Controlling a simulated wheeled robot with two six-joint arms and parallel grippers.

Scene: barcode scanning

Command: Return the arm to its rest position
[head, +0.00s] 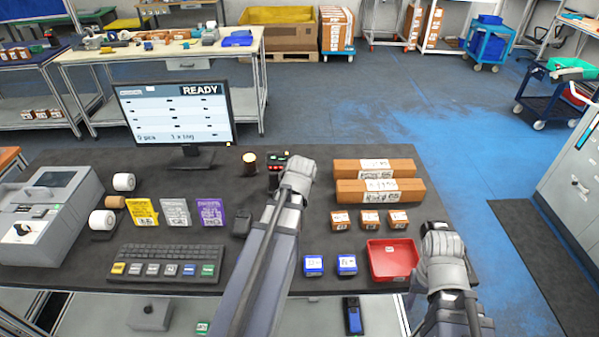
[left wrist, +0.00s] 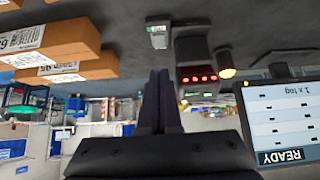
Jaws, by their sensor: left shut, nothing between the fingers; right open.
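My left arm (head: 270,255) reaches forward over the middle of the dark table, its wrist (head: 298,172) just right of a black device with red and green lights. In the head view its fingers are hidden behind the wrist. In the left wrist view, which is upside down, my left gripper (left wrist: 161,95) has its two dark fingers pressed together with nothing between them. The black device with red lights (left wrist: 197,75) is near them, apart as far as I can tell. My right gripper (head: 435,228) is open at the table's right edge, beside the red tray (head: 392,276), its fingers mostly hidden.
Two long cartons (head: 375,190) lie right of my left wrist, with small brown boxes (head: 369,220) and blue boxes (head: 313,265) nearer. The monitor (head: 177,117) reads READY. Keyboard (head: 166,264), tag cards (head: 175,212) and printer (head: 45,220) fill the left side.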

